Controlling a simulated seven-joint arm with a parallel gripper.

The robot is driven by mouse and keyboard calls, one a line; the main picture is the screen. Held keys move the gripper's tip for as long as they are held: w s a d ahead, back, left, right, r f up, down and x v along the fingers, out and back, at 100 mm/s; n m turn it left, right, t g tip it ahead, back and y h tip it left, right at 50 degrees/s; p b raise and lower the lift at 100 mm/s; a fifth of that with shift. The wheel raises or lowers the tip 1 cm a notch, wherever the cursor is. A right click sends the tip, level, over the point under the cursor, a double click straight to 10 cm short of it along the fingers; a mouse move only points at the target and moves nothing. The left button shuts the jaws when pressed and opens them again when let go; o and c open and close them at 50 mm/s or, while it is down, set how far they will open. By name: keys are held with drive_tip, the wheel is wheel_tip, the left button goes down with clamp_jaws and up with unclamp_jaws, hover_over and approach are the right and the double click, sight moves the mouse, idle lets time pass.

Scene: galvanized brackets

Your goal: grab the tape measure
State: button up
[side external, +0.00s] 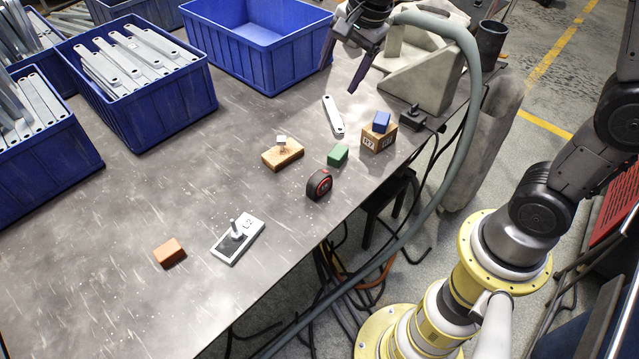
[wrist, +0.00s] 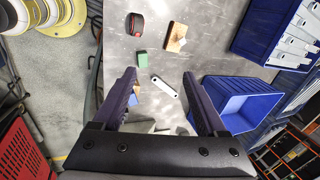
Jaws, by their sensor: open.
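The tape measure (side external: 319,184) is black with red trim and stands on the grey table near its front edge. In the wrist view it shows at the top (wrist: 135,24), beyond my fingertips. My gripper (side external: 349,68) is open and empty above the back of the table, well apart from the tape measure. The wrist view shows both fingers (wrist: 160,76) spread with nothing between them but the table and a bracket further down.
A green block (side external: 338,155), a wooden block with a peg (side external: 283,153), a galvanized bracket (side external: 333,116) and a blue block (side external: 381,122) on a wooden cube (side external: 377,141) lie nearby. Blue bins (side external: 260,50) stand behind.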

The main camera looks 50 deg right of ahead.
drive_tip(key=w+f+m+g, duration=0.2)
drive_tip(key=w+f, duration=0.3)
drive_tip(key=f, duration=0.3)
drive_tip(key=g, duration=0.2)
hover_over(319, 175)
wheel_tip(319, 175, down, 10)
drive_tip(key=shift+n, duration=0.3)
drive_tip(key=f, duration=0.9)
drive_tip(key=shift+w, duration=0.3)
drive_tip(key=shift+s+f, duration=0.2)
drive_tip(key=shift+f, duration=1.1)
drive_tip(key=shift+s+f, duration=0.15)
drive_tip(key=shift+f, duration=1.15)
drive_tip(key=shift+c, duration=0.2)
clamp_jaws()
